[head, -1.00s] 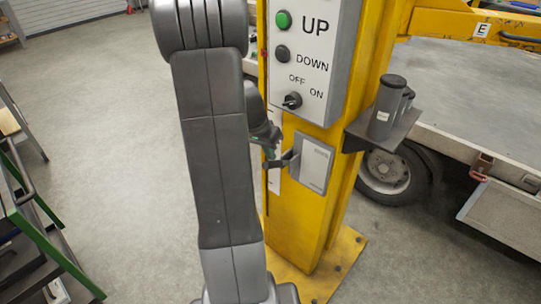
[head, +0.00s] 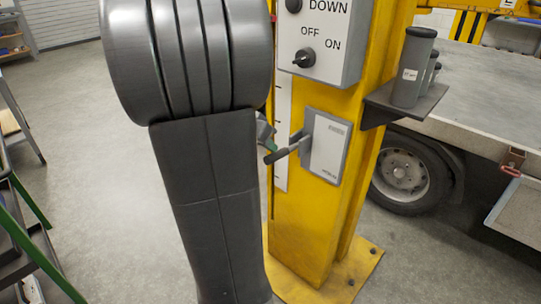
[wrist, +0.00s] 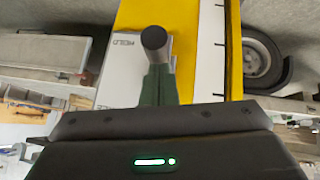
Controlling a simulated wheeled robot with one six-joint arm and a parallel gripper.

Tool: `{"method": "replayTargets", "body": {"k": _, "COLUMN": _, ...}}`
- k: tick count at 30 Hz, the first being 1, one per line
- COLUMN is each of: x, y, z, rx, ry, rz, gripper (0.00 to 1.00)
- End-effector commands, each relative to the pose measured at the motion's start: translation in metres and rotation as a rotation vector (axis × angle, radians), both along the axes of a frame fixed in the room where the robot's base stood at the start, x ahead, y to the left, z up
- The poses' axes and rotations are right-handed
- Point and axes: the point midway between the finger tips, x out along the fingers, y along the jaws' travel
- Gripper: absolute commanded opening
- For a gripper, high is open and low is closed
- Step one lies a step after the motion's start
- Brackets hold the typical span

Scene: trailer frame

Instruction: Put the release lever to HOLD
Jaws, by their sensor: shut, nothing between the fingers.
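The release lever (head: 288,151) is a dark bar with a rounded grip, on a light grey plate (head: 330,150) on the yellow post. It sticks out toward the lower left in the head view. In the wrist view the lever's round dark end (wrist: 153,38) shows end-on, in front of the plate (wrist: 125,72). My gripper (wrist: 158,84) is shut and empty, its fingertips close to the lever end; I cannot tell whether they touch. In the head view my arm hides most of the gripper.
A control box (head: 325,50) with a DOWN label and an OFF/ON knob (head: 303,58) is above the lever. A shelf (head: 408,103) with grey cylinders juts out right of the post. A trailer wheel (head: 402,170) is behind. Open floor lies left.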

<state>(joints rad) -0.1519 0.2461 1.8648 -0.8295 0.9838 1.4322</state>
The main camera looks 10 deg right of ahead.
Motion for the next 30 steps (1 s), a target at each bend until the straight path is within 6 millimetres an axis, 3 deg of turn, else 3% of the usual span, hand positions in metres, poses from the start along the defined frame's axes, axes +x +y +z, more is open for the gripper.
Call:
{"method": "replayTargets", "body": {"k": 1, "x": -0.001, "y": 0.001, "z": -0.012, "rx": -0.015, "ry": -0.011, "rz": 0.002, "gripper": 0.0}}
{"method": "replayTargets", "body": {"k": 30, "x": -0.007, "y": 0.009, "z": -0.072, "rx": -0.073, "ry": -0.058, "rz": -0.001, "gripper": 0.0}}
